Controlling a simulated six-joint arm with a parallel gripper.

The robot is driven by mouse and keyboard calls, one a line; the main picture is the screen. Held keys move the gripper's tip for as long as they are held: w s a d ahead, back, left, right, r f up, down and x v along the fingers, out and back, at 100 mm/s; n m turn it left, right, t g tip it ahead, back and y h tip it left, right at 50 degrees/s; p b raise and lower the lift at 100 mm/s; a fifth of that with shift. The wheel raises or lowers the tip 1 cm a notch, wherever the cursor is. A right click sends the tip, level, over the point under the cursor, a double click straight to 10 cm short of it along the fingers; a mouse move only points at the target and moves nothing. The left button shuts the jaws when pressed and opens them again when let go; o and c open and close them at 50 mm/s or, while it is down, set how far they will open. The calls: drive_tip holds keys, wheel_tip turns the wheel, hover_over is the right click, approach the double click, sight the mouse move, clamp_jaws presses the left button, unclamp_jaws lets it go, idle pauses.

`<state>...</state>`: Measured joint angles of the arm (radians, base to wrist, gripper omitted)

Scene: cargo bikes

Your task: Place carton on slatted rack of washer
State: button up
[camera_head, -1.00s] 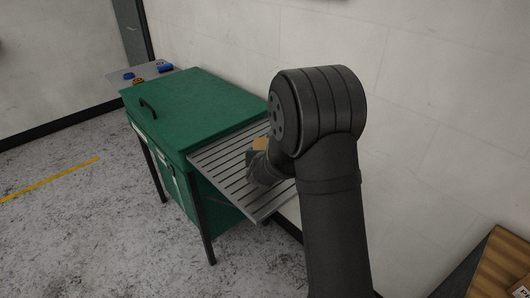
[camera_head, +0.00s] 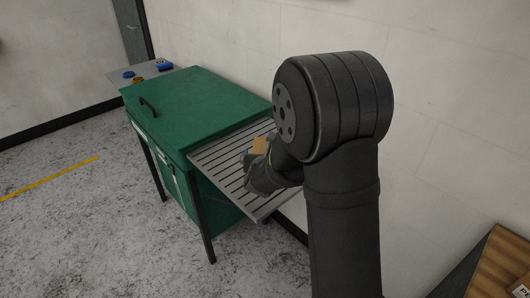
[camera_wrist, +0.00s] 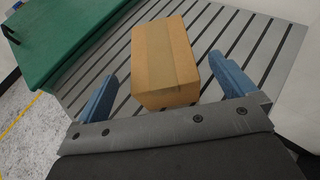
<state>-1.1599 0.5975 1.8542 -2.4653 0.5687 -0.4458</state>
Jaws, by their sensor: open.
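The brown cardboard carton (camera_wrist: 165,62) lies on the grey slatted rack (camera_wrist: 262,30) in the wrist view. My gripper (camera_wrist: 165,85) is open, with one blue finger on each side of the carton's near end and a visible gap to each side. In the head view the carton (camera_head: 259,146) is partly hidden by my wrist, and my gripper (camera_head: 255,160) is low over the slatted rack (camera_head: 222,158). The rack sticks out from the right side of the green washer (camera_head: 190,107), whose lid is shut.
A small shelf (camera_head: 128,75) at the washer's far side holds blue and yellow items. The white wall (camera_head: 440,90) runs close behind the rack. A brown wooden piece (camera_head: 502,265) stands at the lower right. The floor at left is clear.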

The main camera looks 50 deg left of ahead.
sight(265, 150)
drive_tip(key=v, duration=0.6)
idle(0.3)
drive_tip(key=x, duration=1.2)
drive_tip(key=shift+f, duration=0.15)
drive_tip(key=shift+r, duration=0.9)
drive_tip(key=shift+f, duration=0.1)
